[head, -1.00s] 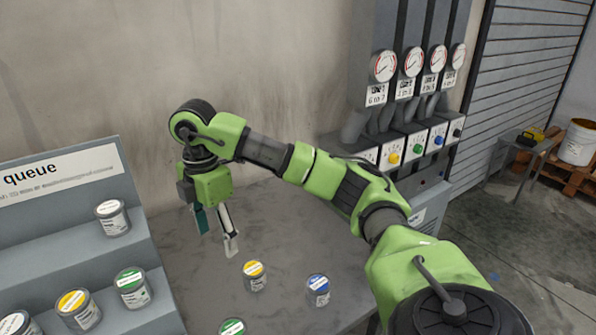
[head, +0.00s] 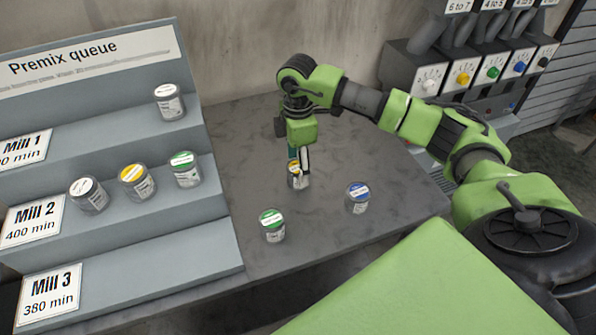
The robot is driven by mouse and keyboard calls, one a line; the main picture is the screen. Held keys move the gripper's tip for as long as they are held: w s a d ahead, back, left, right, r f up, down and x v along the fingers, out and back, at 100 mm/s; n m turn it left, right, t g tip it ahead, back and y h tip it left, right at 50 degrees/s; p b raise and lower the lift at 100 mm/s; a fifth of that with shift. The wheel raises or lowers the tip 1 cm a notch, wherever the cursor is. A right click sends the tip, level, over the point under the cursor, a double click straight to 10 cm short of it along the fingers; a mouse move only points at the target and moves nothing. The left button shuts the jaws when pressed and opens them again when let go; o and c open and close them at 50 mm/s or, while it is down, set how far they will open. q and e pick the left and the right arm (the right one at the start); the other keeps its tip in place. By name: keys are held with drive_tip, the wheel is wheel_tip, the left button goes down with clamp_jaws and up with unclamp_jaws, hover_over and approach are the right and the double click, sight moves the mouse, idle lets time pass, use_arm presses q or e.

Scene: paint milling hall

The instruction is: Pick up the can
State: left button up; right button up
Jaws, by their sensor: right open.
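A small can with a yellow lid (head: 297,183) stands upright on the grey table. My right gripper (head: 300,170) is open and points down at this can, its fingers overlapping the can in the picture. I cannot tell whether they touch it. A can with a green lid (head: 272,230) stands nearer on the table, and one with a blue lid (head: 358,200) stands to the right. My left gripper is not in view.
A grey stepped rack (head: 200,250) labelled "Premix queue" stands at left. A white-lidded can (head: 169,104) is on its top step; several cans, one yellow-lidded (head: 136,183), are on the middle step. The bottom step is empty. Dials and knobs (head: 490,72) are behind right.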

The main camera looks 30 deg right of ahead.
sight(297, 167)
drive_tip(key=shift+w+f+p, duration=0.2)
drive_tip(key=shift+f+p, duration=0.2)
drive_tip(key=shift+f, duration=1.5)
drive_tip(key=c, duration=1.3)
drive_tip(key=shift+r, duration=0.1)
drive_tip(key=shift+c, duration=0.2)
